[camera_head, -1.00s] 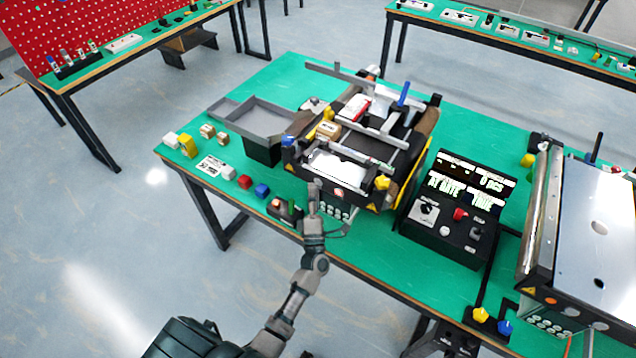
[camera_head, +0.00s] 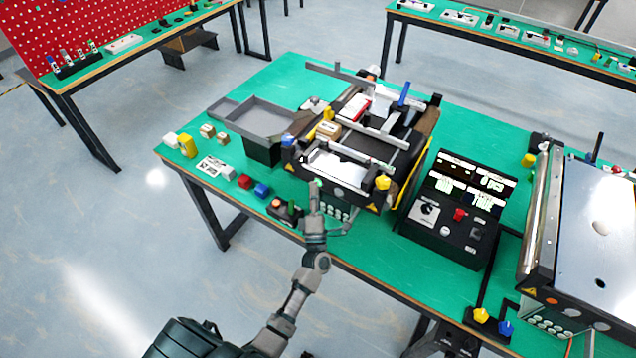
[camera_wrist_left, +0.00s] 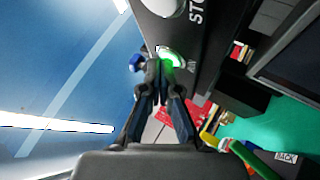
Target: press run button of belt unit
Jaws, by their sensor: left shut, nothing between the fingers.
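The belt unit (camera_head: 352,172) stands on the green table, a dark box-like conveyor with rails. In the left wrist view its front panel shows a green lit button (camera_wrist_left: 173,57) beside a partly hidden label ending in N. A pale button (camera_wrist_left: 163,4) with a label starting STO sits above it. My left gripper (camera_head: 315,187) is shut and empty at the unit's front. In the left wrist view its fingertips (camera_wrist_left: 159,66) overlap the green button's lower left edge; I cannot tell if they press it. My right gripper is not in view.
A control box with displays (camera_head: 447,210) stands right of the unit. A small box with an orange-red button (camera_head: 278,203) is left of my gripper. A grey tray (camera_head: 262,118) and loose blocks lie to the left. A cardboard box (camera_head: 328,130) lies on the unit.

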